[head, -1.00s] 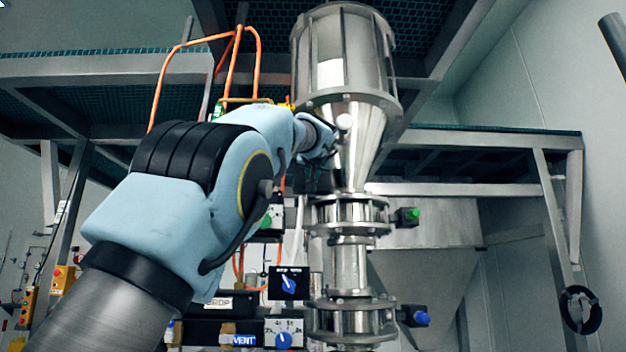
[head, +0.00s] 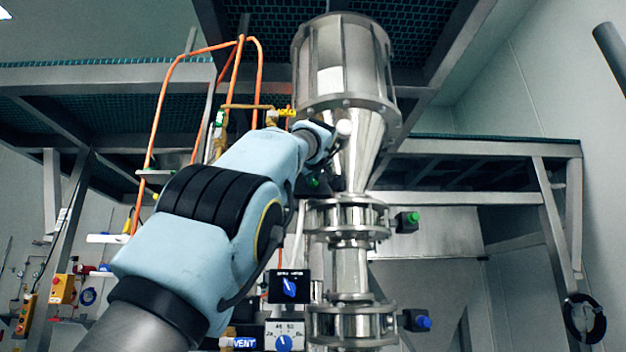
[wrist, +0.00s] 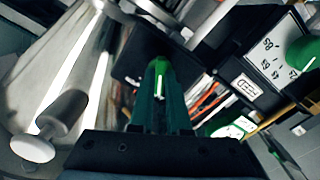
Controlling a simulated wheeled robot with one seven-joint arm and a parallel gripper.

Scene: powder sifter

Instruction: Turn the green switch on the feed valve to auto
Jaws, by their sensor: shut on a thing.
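The green switch (wrist: 160,68) shows in the wrist view on a dark box (wrist: 134,58), with a white line on its face running roughly up and down the picture. My gripper (wrist: 159,84) is shut on this switch, one finger to each side, and the fingers hide part of it. In the head view my gripper is mostly hidden by my own wrist, beside the shiny metal cone (head: 362,140). A bit of green (head: 313,181) shows just below my wrist there. I cannot read any auto marking.
A white-ended knob (wrist: 33,149) sticks out close by on the left in the wrist view. A numbered dial with a green knob (wrist: 302,52) and a FEED label is at the right. Clamped pipe sections (head: 350,256) and a blue-knob box (head: 289,287) stand below.

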